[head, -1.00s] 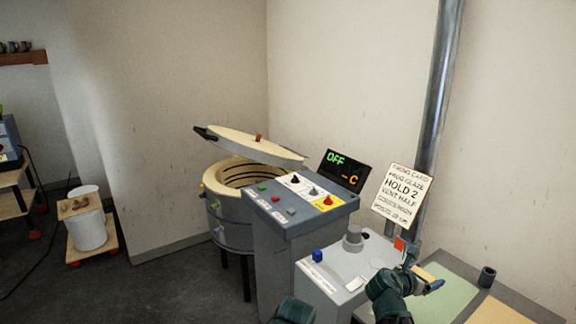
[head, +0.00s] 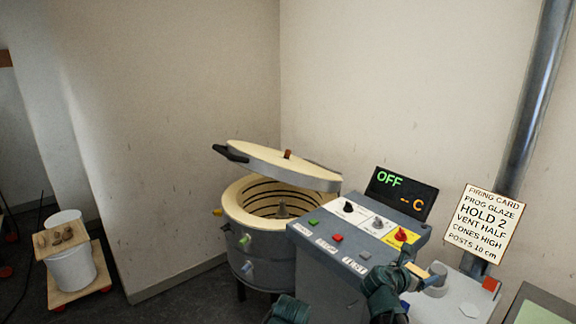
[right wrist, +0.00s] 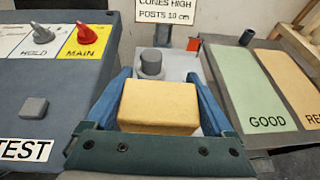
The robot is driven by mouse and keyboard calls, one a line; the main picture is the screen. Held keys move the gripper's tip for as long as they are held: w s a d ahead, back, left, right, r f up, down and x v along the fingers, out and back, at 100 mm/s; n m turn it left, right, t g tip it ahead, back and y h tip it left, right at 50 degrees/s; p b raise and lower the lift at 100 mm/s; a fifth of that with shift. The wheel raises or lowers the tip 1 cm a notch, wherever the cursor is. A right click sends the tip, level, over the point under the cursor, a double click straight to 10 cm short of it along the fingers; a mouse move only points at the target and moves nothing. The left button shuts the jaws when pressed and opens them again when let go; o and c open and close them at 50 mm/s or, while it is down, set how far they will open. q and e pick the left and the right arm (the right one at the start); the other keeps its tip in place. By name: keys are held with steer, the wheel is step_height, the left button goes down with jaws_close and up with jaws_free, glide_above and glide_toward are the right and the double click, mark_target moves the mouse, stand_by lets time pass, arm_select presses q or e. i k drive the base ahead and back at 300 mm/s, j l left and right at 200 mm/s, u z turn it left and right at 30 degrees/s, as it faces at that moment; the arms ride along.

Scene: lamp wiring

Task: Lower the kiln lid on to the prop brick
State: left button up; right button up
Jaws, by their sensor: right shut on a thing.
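The kiln (head: 268,240) is a round grey drum with a cream interior, standing left of the control console. Its lid (head: 285,168) is raised above the opening and tilted, with a dark handle (head: 231,153) at its left and a small brown plug on top. There is a clear gap between lid and rim at the left. My right gripper (right wrist: 158,105) is shut on a tan-yellow brick (right wrist: 160,106), in front of the console and away from the kiln. In the head view my right gripper (head: 420,280) largely hides the brick. My left gripper's fingers do not show.
The control console (head: 345,245) with switches and an OFF display (head: 400,193) stands between the kiln and my right gripper. A firing card (head: 485,222) hangs near a metal pipe. A white bucket (head: 72,268) stands at the left. Green GOOD (right wrist: 248,85) and tan mats lie at right.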

mark_target(304, 174)
steer(key=i+j, duration=0.2)
steer(key=j, duration=0.3)
steer(key=i+j+z, duration=0.1)
steer(key=i+j, duration=0.15)
steer(key=j, duration=0.2)
steer(key=i+j, duration=0.2)
steer(key=j, duration=0.3)
steer(key=i+j+z, duration=0.1)
steer(key=j, duration=0.4)
steer(key=i+j, duration=0.3)
steer(key=j, duration=0.2)
steer(key=i+j+z, duration=0.1)
steer(key=j, duration=0.45)
steer(key=i+j, duration=0.25)
steer(key=j, duration=0.25)
steer(key=i+j, duration=0.15)
steer(key=j, duration=0.35)
steer(key=z, duration=0.05)
